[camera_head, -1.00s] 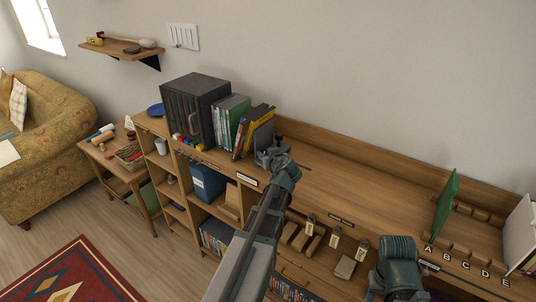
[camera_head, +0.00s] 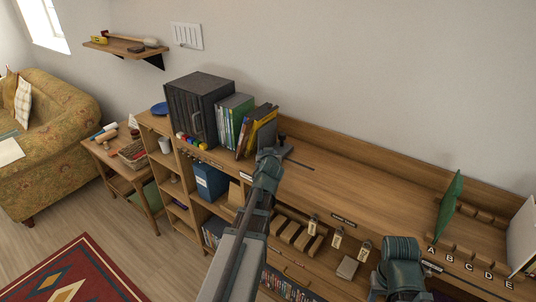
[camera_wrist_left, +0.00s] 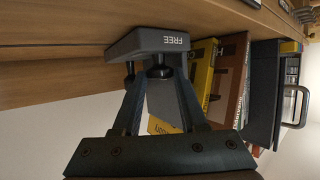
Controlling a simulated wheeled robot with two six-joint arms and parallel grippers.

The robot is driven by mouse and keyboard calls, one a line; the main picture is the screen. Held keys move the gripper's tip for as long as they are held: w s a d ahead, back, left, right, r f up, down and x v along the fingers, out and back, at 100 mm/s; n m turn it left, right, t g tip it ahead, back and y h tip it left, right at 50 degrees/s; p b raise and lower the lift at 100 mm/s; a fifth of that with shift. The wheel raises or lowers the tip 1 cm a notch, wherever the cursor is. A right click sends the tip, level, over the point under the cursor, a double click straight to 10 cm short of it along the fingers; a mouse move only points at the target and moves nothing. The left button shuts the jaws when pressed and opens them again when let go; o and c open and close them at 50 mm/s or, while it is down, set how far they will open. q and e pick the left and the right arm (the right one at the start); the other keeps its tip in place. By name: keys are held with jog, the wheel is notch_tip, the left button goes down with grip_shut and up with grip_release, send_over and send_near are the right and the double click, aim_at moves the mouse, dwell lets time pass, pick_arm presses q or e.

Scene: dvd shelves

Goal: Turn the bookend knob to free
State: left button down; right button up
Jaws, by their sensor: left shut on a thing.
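The dark grey bookend (camera_head: 266,134) stands on the shelf top, at the right end of a row of cases. In the left wrist view its base (camera_wrist_left: 147,42) bears the word FREE, and its upright plate (camera_wrist_left: 166,105) shows behind my fingers. A small black knob (camera_wrist_left: 160,73) sits at the base. My left gripper (camera_head: 268,153) reaches the bookend from the front; in the left wrist view its fingers (camera_wrist_left: 156,70) are closed about the knob. The knob's pointing direction is hard to make out. My right arm shows at the lower right, but its fingers are not visible.
Yellow and dark cases (camera_head: 256,130) stand right beside the bookend, with green ones (camera_head: 232,118) and a black cabinet (camera_head: 198,103) further left. The shelf top (camera_head: 350,190) is clear to the right, up to a green divider (camera_head: 449,203).

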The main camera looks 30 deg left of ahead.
pick_arm(q)
jog(key=shift+c, duration=2.3)
grip_release()
jog(key=shift+s, duration=0.1)
